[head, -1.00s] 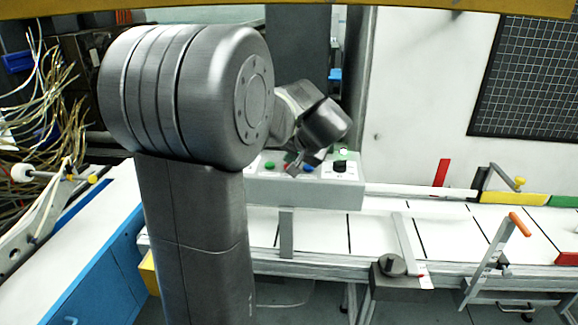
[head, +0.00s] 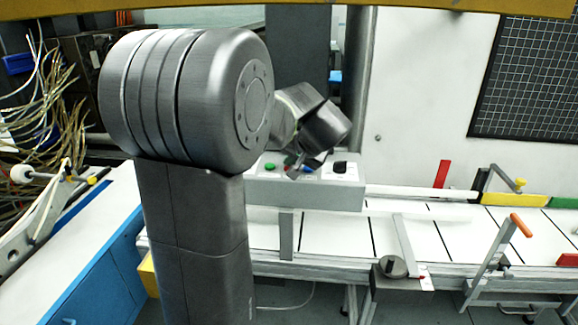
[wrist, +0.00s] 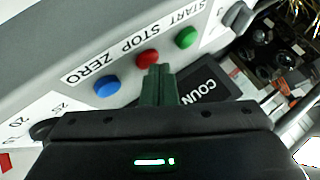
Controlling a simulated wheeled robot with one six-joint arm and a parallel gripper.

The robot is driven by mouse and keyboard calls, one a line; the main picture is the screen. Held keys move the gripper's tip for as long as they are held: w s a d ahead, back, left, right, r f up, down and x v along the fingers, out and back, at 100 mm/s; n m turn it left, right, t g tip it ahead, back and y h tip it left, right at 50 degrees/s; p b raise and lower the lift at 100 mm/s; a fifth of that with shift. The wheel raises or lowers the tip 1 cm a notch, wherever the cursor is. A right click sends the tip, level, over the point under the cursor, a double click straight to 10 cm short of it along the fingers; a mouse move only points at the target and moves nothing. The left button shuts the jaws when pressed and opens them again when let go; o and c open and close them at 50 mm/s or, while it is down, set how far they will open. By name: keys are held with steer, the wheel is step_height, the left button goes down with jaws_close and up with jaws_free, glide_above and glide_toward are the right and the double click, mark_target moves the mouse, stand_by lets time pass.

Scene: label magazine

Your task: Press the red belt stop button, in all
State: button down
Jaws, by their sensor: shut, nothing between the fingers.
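The red STOP button (wrist: 148,58) sits on the panel between the green START button (wrist: 187,38) and the blue ZERO button (wrist: 107,85) in the wrist view. My gripper (wrist: 155,68) is shut and empty. Its green fingertips are right at the red button's lower edge in that view; I cannot tell whether they touch it.
A black knob (head: 340,168) is on the box's right end. A white belt (head: 335,235) with dark cross lines runs in front of it. An orange-handled lever (head: 520,225) stands at the right. A dark display marked "COUN" (wrist: 205,92) lies beside my fingers.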

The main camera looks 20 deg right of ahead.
steer(key=shift+r+p, duration=0.4)
steer(key=shift+r, duration=0.4)
steer(key=shift+r, duration=0.1)
step_height(320, 180, up, 5)
steer(key=p, duration=0.3)
stand_by(0.6)
